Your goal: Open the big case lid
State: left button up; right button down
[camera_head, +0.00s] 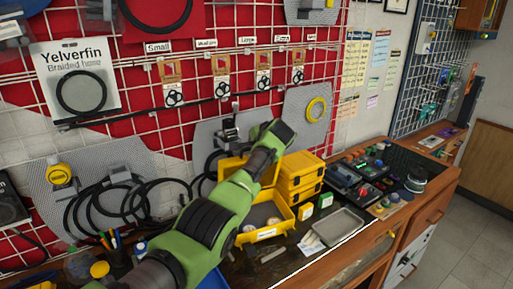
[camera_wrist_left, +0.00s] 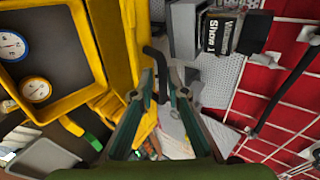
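The big yellow case (camera_head: 247,237) sits on the bench, and round dials (camera_wrist_left: 36,90) show inside its tray (camera_wrist_left: 67,103). Its yellow lid (camera_head: 231,166) stands raised behind the tray, partly hidden by my left arm. A yellow upright panel, apparently the lid (camera_wrist_left: 113,40), runs beside the tray in the left wrist view. My left gripper (camera_head: 277,136) is above the case in the head view. In the left wrist view, its two fingers (camera_wrist_left: 163,76) are apart, with nothing clearly held between them, just right of the yellow panel. My right gripper is out of view.
Stacked yellow cases (camera_head: 302,170) stand right of the open case. A grey tray (camera_head: 339,226) and small boxes (camera_head: 305,211) lie in front of them. Black hoses (camera_head: 98,211) and a red-and-white wall grid (camera_head: 196,125) are behind the bench.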

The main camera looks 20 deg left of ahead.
pick_arm(q)
jog(key=v, duration=1.1)
jog(key=shift+s+d, duration=0.15)
jog(key=shift+s, duration=0.05)
